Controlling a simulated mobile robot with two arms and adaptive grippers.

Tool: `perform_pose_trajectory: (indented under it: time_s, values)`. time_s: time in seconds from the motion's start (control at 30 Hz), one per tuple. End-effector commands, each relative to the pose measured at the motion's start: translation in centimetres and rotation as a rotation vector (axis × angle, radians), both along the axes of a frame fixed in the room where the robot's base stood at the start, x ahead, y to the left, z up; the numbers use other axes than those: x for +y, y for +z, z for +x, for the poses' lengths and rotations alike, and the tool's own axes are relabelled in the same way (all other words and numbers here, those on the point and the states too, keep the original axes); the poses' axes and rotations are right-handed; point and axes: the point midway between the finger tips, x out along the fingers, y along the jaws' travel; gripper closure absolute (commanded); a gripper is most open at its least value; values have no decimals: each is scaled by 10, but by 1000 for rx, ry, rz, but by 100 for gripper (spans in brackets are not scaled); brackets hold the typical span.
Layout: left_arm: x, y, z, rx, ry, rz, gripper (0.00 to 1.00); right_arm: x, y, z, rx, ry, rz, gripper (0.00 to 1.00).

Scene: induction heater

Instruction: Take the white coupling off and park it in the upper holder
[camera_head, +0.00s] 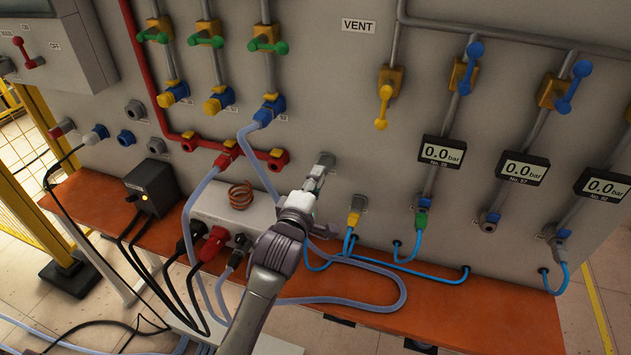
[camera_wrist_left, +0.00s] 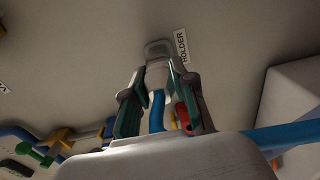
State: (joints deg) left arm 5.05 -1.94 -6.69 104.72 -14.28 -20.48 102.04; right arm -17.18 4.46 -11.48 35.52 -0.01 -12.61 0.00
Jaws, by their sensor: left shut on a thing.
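My left gripper (camera_head: 314,186) is at the panel, just below and in front of a grey wall fitting (camera_head: 327,159). In the left wrist view the gripper (camera_wrist_left: 156,76) is shut on the white coupling (camera_wrist_left: 158,74), with a blue hose (camera_wrist_left: 157,112) running back from it between the fingers. The coupling's far end lines up with a grey fitting (camera_wrist_left: 157,48) beside the label HOLDER (camera_wrist_left: 181,46). I cannot tell whether it is seated there or just in front. In the head view the fingers mostly hide the coupling. My right gripper is not in view.
A yellow coupling (camera_head: 353,219) and a green coupling (camera_head: 420,219) with blue hoses sit to the right. A copper coil (camera_head: 240,194) on a light grey box stands close left. Grey hoses and black cables cross the orange bench (camera_head: 455,312), whose front right is clear.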

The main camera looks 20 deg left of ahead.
Motion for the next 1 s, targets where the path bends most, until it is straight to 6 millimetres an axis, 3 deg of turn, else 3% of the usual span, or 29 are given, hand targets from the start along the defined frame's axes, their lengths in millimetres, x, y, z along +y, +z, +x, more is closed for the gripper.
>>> perform_pose_trajectory:
  time_s: [0.27, 0.3, 0.43, 0.77, 1.0]
  values:
    - [0, 1, 4, -2, 0, -1, 100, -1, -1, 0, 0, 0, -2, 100]
    - [0, 1, 4, -2, 0, -1, 68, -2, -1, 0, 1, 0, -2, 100]
    - [0, 1, 4, -2, 0, -1, 46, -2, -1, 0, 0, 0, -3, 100]
    - [0, 0, 2, 0, 0, -1, 45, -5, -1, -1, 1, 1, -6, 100]
    - [1, -1, -30, 2, 1, -3, 45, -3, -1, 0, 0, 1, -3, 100]
